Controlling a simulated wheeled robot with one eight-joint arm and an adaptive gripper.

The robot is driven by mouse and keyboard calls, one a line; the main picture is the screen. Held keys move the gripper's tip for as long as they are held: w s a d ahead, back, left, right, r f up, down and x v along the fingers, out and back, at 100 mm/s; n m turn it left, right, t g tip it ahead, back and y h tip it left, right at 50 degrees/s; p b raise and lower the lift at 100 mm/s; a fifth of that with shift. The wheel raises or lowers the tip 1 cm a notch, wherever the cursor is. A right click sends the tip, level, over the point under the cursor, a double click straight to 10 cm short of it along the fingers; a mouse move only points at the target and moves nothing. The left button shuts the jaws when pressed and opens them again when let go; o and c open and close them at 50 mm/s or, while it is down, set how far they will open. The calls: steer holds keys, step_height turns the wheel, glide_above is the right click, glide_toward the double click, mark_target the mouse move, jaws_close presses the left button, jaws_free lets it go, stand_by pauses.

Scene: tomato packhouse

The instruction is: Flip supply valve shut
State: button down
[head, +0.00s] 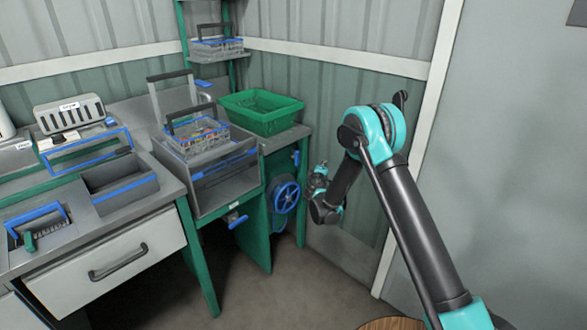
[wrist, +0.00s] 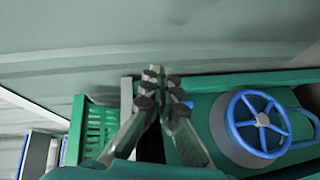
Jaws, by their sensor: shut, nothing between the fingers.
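A blue handwheel (head: 286,196) is mounted on the green side of the bench; it also shows at the right of the wrist view (wrist: 258,122). A small blue lever (head: 296,157) sits above the wheel, near the bench corner. Another blue lever (head: 237,220) is on the green front below the sink. I cannot tell which of these is the supply valve, or its setting. My gripper (head: 320,172) is to the right of the wheel and bench, apart from them. In the wrist view my gripper (wrist: 155,82) is shut and empty, its fingertips together.
A green crate (head: 260,122) stands on the bench top; a wire basket (head: 205,150) sits at the sink (head: 210,190). A drawer counter (head: 105,262) is at left. The wall is close behind my gripper. Floor (head: 265,295) before the bench is clear.

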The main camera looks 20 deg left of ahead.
steer(key=s+a+f+n+y, duration=0.4)
steer(key=a+f, duration=0.5)
steer(key=a, duration=0.5)
steer(key=shift+s+a+n+t, duration=0.3)
steer(key=shift+s+a+n, duration=0.05)
steer(key=shift+s+n, duration=0.35)
